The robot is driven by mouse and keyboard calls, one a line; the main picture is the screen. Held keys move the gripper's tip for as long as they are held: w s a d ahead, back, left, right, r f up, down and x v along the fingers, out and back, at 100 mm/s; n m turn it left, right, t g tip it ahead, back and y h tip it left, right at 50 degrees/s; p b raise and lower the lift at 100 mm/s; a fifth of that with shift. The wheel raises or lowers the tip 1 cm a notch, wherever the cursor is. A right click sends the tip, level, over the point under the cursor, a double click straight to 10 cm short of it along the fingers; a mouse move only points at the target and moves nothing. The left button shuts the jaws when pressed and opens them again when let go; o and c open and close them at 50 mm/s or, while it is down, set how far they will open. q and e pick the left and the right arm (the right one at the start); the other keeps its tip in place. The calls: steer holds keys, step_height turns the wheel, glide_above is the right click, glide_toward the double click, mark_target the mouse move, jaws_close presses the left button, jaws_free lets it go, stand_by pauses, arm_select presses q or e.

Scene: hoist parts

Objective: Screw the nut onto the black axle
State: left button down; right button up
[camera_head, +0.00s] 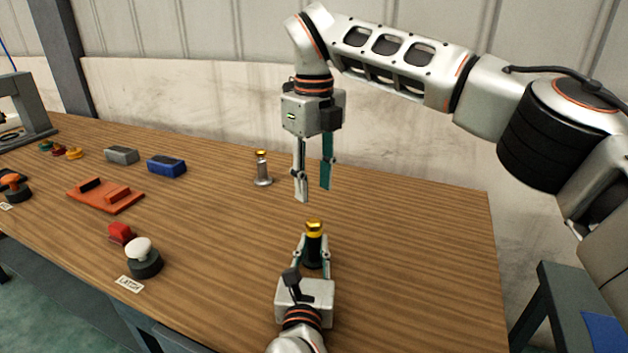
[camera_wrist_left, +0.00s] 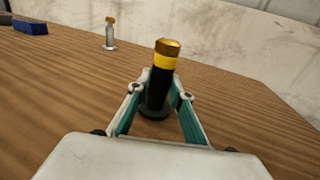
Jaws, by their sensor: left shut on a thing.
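The black axle (camera_head: 314,251) stands upright on the wooden table, on a round dark base. It also shows in the left wrist view (camera_wrist_left: 157,92). A gold piece that looks like the nut (camera_head: 314,227) sits on its top, above a yellow band. The gold piece shows in the left wrist view (camera_wrist_left: 168,47) too; how far it is threaded on cannot be told. My left gripper (camera_head: 313,243) is shut on the black axle, one finger on each side, below the gold piece. My right gripper (camera_head: 314,195) hangs above and behind the axle, pointing down, open and empty.
A silver axle with a gold top (camera_head: 262,170) stands behind to the left. Further left are a blue block (camera_head: 167,167), a grey block (camera_head: 121,155), an orange tray (camera_head: 106,198) and a white knob on a dark base (camera_head: 142,255). The table right of the axle is clear.

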mark_target(314, 220)
stand_by(0.4)
steer(key=shift+f, duration=4)
jaws_close()
steer(key=m, duration=0.4)
steer(key=shift+m, duration=0.3)
steer(key=shift+o, duration=0.6)
jaws_free()
